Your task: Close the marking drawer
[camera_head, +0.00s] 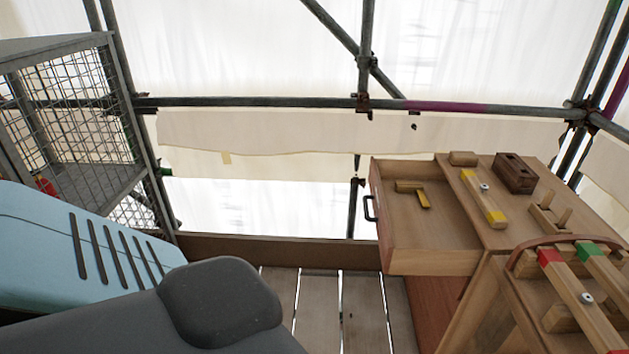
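The marking drawer (434,262) is a light wooden box that stands pulled out to the left from the wooden bench (543,215) at the right. Its dark handle (369,208) is on its left-facing front. A small wooden tool with yellow parts (412,191) lies inside the drawer, towards its back. Neither of my grippers shows in the head view, so nothing is seen touching the drawer or its handle.
On the bench top are a yellow-ended wooden bar (483,198), a dark brown block (514,173) and a red-ended bar (580,300). A wire mesh cage (75,120) stands at the left. Plank flooring (340,310) is open left of the drawer. Scaffold tubes (250,102) cross behind.

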